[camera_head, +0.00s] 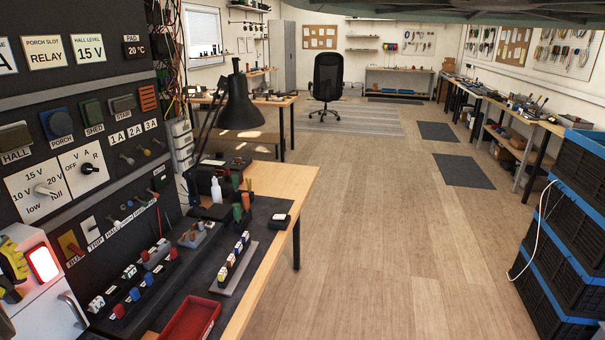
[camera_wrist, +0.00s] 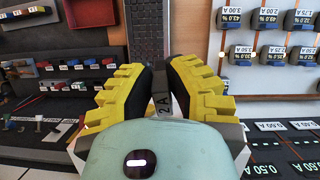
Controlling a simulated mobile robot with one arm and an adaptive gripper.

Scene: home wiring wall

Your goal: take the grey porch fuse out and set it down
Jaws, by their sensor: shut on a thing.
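My gripper (camera_wrist: 160,95) shows in the wrist view with its two yellow, ribbed fingers closed in on a small grey piece marked 2 A (camera_wrist: 161,108), which looks like the grey fuse. Most of the piece is hidden by the fingers and the gripper's body. In the head view my gripper (camera_head: 12,268) is at the far left edge, partly cut off, next to a white box with a lit red panel (camera_head: 43,263). The held piece cannot be made out there. The dark wiring wall (camera_head: 70,80) carries coloured parts labelled HALL, PORCH and SHED.
A workbench (camera_head: 285,178) stands below the wall, with a dark mat, rows of small blocks, a red tray (camera_head: 190,320) and a black lamp (camera_head: 240,105). Stacked blue-black crates (camera_head: 570,230) stand at the right. The wooden floor between is open.

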